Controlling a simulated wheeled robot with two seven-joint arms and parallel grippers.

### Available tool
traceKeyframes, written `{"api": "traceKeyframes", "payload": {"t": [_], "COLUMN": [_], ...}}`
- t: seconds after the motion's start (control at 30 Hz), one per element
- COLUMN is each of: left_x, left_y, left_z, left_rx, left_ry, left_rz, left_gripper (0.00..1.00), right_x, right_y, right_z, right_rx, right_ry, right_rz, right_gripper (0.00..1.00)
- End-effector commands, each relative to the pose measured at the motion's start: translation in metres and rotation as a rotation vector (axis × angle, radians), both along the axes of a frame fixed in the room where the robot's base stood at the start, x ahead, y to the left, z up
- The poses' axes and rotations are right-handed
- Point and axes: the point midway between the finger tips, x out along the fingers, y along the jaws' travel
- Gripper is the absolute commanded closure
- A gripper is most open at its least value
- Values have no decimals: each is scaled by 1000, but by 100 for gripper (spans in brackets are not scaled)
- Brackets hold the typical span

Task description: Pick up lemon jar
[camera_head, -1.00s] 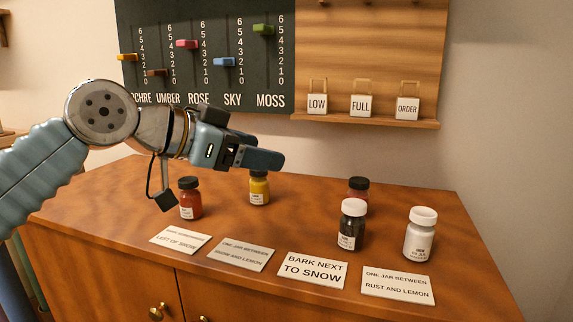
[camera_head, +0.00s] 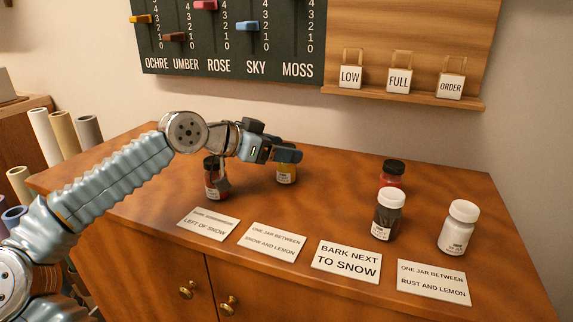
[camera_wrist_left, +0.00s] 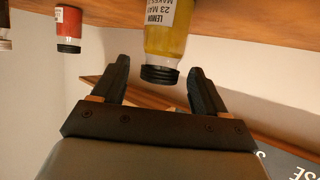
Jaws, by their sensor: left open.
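The lemon jar (camera_head: 287,174) is a yellow jar standing on the wooden table, its top hidden behind my left gripper in the head view. In the left wrist view the yellow jar (camera_wrist_left: 167,38), labelled LEMON and with a black cap, appears upside down between and just beyond the fingers. My left gripper (camera_head: 289,155) is open and empty at the height of the jar's upper part. In the left wrist view the gripper's fingers (camera_wrist_left: 160,90) lie one to each side of the jar's cap. My right gripper is not in view.
A dark red jar (camera_head: 212,183) stands left of the lemon jar, close under my left wrist. A red jar (camera_head: 391,176), a dark jar (camera_head: 387,219) and a white jar (camera_head: 457,232) stand to the right. Several cards, one reading BARK NEXT TO SNOW (camera_head: 346,262), lie along the front.

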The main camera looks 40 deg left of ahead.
Motion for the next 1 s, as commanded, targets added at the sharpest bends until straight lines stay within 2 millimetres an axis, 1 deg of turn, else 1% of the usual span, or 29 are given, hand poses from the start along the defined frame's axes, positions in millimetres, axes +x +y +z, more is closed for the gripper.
{"api": "traceKeyframes", "payload": {"t": [0.1,0.2,0.3,0.47,0.57,0.9,1.0], "left_x": [18,28,32,32,32,32,32], "left_y": [-8,-11,-12,-11,-11,-11,-11], "left_z": [-6,-11,-14,-14,-14,-14,-13], "left_rx": [0,2,1,1,0,0,1], "left_ry": [1,-1,1,0,0,0,-1], "left_rz": [-3,-3,0,0,0,0,0], "left_gripper": [27,27,27,27,39,91,91], "right_x": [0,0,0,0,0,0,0], "right_y": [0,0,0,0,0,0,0], "right_z": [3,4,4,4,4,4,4], "right_rx": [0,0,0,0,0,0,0], "right_ry": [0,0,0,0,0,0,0], "right_rz": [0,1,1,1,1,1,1], "right_gripper": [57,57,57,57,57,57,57]}}
